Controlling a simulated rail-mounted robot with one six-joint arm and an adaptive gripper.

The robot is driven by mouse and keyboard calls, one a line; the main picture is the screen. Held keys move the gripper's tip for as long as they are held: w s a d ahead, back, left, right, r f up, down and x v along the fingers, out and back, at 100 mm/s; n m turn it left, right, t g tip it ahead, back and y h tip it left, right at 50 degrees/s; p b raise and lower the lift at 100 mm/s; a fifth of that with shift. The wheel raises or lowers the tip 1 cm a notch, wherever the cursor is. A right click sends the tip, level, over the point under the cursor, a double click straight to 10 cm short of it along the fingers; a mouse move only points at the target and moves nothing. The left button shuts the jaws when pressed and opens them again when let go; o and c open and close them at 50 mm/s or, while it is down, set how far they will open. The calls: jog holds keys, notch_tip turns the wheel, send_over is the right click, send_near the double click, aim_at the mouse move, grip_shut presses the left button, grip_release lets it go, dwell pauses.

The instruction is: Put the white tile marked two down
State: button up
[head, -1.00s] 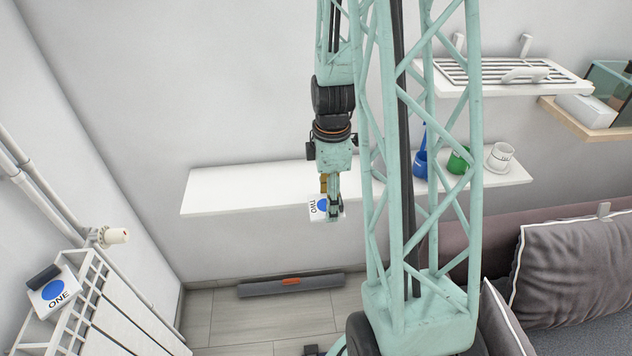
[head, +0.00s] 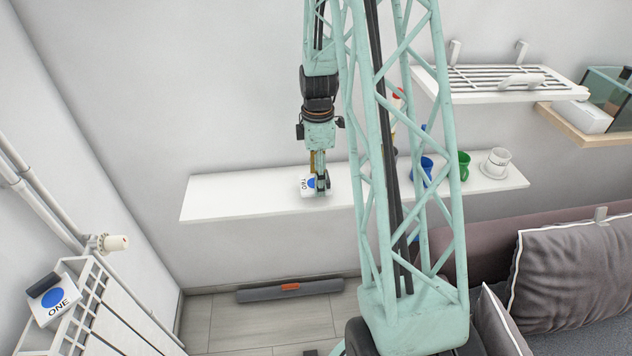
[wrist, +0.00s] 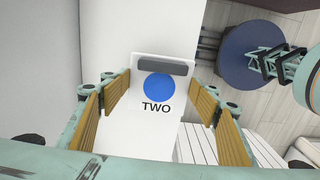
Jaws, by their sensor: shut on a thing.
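The white tile marked TWO (head: 306,188), with a blue disc and a dark grey bar, is held by my gripper (head: 320,184). In the wrist view the tile (wrist: 150,125) faces the camera, its word upright, between the wood-coloured finger pads of my gripper (wrist: 161,92). In the head view it appears over the front part of the long white wall shelf (head: 235,196). I cannot tell whether it touches the shelf. My fingers hide part of it in the head view.
The shelf's left part is bare. Blue (head: 427,168), green (head: 464,166) and white (head: 495,162) cups stand at its right end, partly behind my column. A tile marked ONE (head: 52,300) rests on the radiator (head: 105,312) at left. A sofa (head: 570,265) is at right.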

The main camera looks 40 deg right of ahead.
jog(key=shift+w+d, duration=0.4)
jog(key=shift+w, duration=0.2)
jog(key=shift+w+d+f, duration=0.2)
jog(key=shift+w+d, duration=0.05)
jog(key=shift+w, duration=0.15)
jog(key=shift+f, duration=1.65)
jog(key=shift+f, duration=0.15)
jog(key=o, duration=0.8)
jog(key=shift+o, duration=0.2)
